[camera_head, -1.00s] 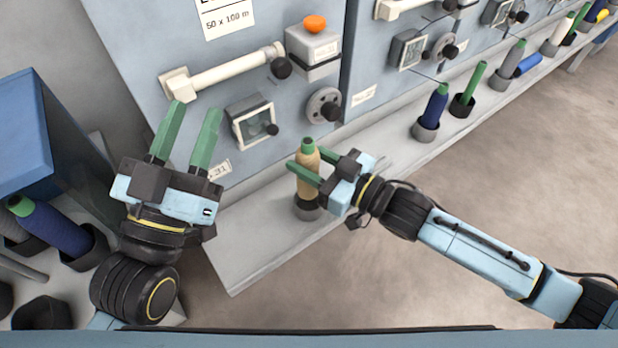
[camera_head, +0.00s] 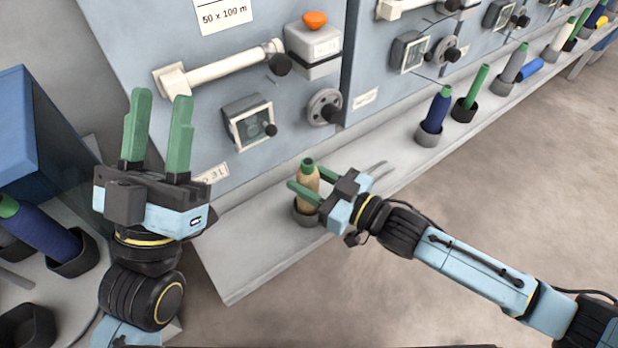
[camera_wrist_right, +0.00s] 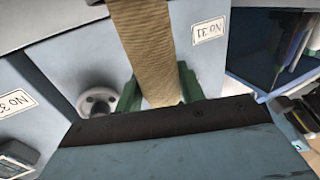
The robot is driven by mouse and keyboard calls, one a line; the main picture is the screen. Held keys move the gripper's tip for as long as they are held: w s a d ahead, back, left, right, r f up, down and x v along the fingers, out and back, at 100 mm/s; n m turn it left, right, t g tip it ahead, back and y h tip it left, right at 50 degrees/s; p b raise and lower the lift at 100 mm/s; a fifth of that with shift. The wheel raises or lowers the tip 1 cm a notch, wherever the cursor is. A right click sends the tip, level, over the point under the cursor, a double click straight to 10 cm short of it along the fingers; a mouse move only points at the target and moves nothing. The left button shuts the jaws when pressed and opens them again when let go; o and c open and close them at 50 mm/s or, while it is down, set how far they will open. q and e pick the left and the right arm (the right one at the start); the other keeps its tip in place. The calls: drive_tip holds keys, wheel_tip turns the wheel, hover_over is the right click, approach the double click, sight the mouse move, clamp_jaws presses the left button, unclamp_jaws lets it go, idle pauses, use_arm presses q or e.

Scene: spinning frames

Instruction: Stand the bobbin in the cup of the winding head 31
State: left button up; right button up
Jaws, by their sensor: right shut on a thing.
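The tan bobbin (camera_head: 309,186) with a green top stands upright in the dark cup (camera_head: 304,214) on the ledge below the No 31 label (camera_head: 213,174). My right gripper (camera_head: 312,190) is shut on the bobbin, with green fingers on either side of it. In the right wrist view the tan bobbin (camera_wrist_right: 146,50) stands between the fingers, and its lower end is hidden by the gripper body. My left gripper (camera_head: 158,125) is open and empty, raised at the left in front of the machine, fingers pointing up.
A blue bobbin (camera_head: 436,108) and several others stand in cups along the ledge to the right. The ledge (camera_head: 245,255) in front of the cup is bare.

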drive_tip(key=shift+f, duration=0.3)
drive_tip(key=o, duration=1)
drive_tip(key=shift+o, duration=0.2)
